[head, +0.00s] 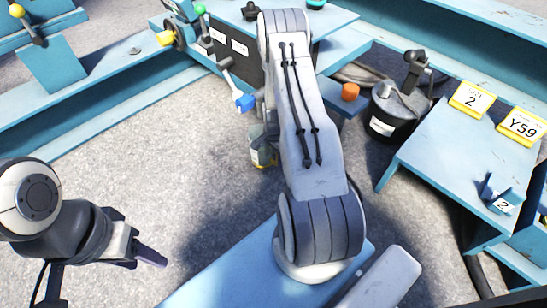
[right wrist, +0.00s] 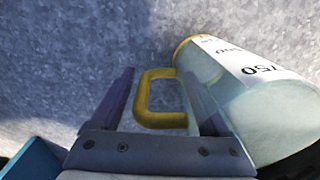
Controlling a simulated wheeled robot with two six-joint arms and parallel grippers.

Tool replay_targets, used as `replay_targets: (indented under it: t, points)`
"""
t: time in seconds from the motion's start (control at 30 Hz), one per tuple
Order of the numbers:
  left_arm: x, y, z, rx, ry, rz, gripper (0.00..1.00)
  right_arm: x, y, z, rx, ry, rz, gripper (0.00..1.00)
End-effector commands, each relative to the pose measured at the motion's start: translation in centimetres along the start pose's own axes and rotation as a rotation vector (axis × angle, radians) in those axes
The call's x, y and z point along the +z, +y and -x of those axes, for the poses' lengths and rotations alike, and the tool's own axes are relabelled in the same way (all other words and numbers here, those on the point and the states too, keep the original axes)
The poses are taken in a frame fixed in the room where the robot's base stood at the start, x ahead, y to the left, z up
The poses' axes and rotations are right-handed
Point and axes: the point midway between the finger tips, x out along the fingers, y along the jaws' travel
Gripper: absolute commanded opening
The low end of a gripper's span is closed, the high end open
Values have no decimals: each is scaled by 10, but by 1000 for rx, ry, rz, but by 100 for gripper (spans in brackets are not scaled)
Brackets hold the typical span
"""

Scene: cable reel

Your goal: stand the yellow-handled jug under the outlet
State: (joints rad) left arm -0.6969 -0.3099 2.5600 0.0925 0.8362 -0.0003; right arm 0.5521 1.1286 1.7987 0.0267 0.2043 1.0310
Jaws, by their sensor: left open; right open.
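The jug (right wrist: 255,105) is clear, with a yellow handle (right wrist: 163,121), a yellow rim and a white scale strip. In the right wrist view my right gripper (right wrist: 160,78) is open, with one finger on each side of the handle. I cannot tell whether they touch. In the head view the jug (head: 262,153) is low behind my right arm, which partly hides it and hides the right gripper. A blue-handled lever (head: 245,102) shows above it. I cannot make out the outlet for sure. My left gripper (head: 150,257) is open and empty over the floor.
A blue table (head: 435,150) with yellow-framed signs (head: 472,98) stands on the right. A dark bucket (head: 392,118) stands beside it, near an orange cap (head: 350,91). A blue bench with knobs (head: 325,22) is at the back. Grey floor (head: 150,185) is clear on the left.

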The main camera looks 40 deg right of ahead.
Motion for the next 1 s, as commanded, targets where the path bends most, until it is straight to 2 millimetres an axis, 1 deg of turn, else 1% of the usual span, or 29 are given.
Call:
replay_targets:
  t: [0.03,0.17,0.4,0.5,0.6,1.0]
  points:
    - [0,0,6,0,0,0,50,0,0,7,-1,0,0,79]
    - [-1,1,19,0,0,0,50,0,0,24,-1,1,0,79]
    - [-3,4,48,0,0,0,50,0,0,64,-1,1,0,79]
    - [-3,4,54,0,0,0,50,0,0,74,0,0,0,79]
    - [-3,4,55,0,0,0,50,0,0,76,1,0,0,79]
    - [-3,4,54,0,0,0,50,0,0,74,0,0,0,79]
